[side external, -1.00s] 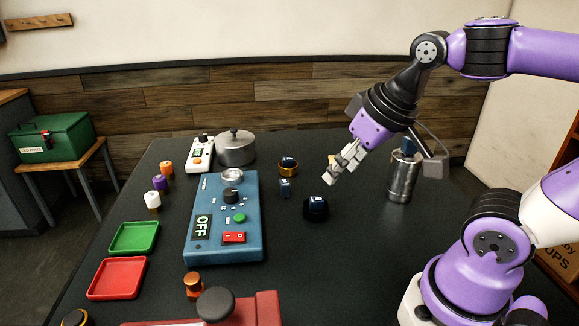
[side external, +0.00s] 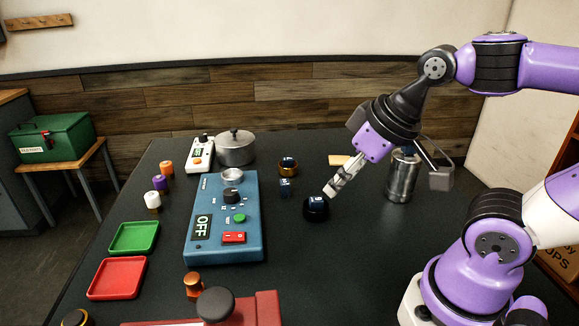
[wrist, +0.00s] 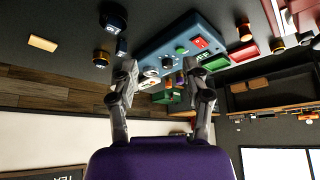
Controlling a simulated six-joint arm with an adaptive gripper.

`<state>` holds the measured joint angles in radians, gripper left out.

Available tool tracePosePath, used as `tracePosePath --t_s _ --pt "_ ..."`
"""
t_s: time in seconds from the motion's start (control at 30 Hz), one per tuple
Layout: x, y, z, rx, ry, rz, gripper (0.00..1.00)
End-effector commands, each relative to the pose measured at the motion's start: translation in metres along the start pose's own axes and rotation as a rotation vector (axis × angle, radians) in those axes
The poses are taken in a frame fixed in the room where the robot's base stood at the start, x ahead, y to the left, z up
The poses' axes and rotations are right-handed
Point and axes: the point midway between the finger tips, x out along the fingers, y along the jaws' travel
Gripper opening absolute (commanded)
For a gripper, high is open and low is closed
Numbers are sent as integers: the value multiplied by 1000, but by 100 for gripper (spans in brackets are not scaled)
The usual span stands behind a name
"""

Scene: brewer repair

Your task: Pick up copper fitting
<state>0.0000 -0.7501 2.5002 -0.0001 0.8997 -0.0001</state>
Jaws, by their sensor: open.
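The copper fitting (side external: 193,287) looks like a short, stepped orange-brown cylinder. It stands upright on the dark table at the lower left in the side view, in front of the blue OFF panel and beside a red machine. In the wrist view, which is upside down, the fitting (wrist: 244,30) is at the upper right, beyond the blue panel. My gripper (side external: 332,189) is open and empty, far from the fitting.
A metal canister (side external: 402,180) is behind right. The red machine (side external: 262,308) is at the front; red (side external: 93,294) and green trays lie left.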

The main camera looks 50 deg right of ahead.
Motion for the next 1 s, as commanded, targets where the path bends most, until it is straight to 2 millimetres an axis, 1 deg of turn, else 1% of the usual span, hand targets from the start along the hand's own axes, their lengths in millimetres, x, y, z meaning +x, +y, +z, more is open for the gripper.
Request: tracePosePath --t_s 0.13,0.2,0.53,0.63,0.67,0.77,0.8,0.87,0.9,0.97,1.0 --pt "0 0 0 0 0 0 55" --pt "0 0 0 0 0 0 66" --pt "0 -1 -1 -2 -1 -1 66" --pt "4 -8 -9 -25 -9 -16 66" --pt "7 -12 -14 -38 -13 -24 66" --pt "22 -37 -34 -100 -32 -59 66" --pt "30 -50 -42 -129 -39 -75 66" --pt "44 -73 -54 -175 -48 -98 66" --pt "54 -88 -60 -203 -52 -111 66" --pt "68 -112 -65 -245 -59 -130 66" --pt "77 -127 -67 -271 -62 -141 66"
